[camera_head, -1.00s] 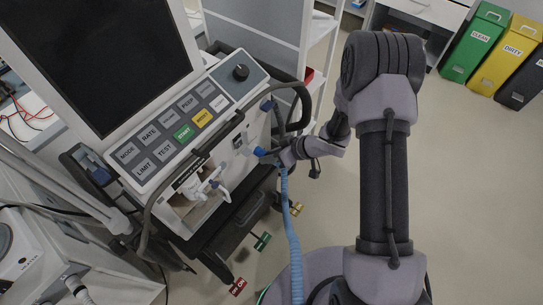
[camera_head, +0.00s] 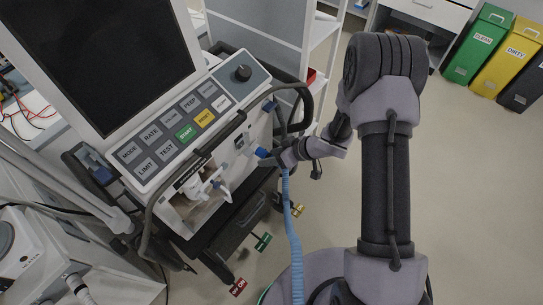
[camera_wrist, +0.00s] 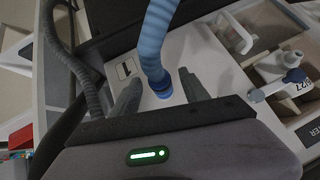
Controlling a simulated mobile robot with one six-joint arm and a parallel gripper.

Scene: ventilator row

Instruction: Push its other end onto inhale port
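A light blue corrugated hose (camera_head: 293,240) hangs down in front of the ventilator (camera_head: 185,135). In the wrist view the hose (camera_wrist: 152,35) comes down to a darker blue cuff (camera_wrist: 163,90) against the pale front panel, between my fingers. In the head view a blue connector (camera_head: 262,153) shows at the panel, just left of my gripper (camera_head: 279,157). My gripper (camera_wrist: 160,90) also shows in the wrist view, its two fingers apart with gaps on both sides of the cuff.
A dark handle bar (camera_head: 300,105) curves around the panel's right side. In the wrist view a white fitting with a blue part (camera_wrist: 290,60) lies right of the hose, and a dark ribbed tube (camera_wrist: 65,50) runs at left. Open floor (camera_head: 480,200) lies to the right.

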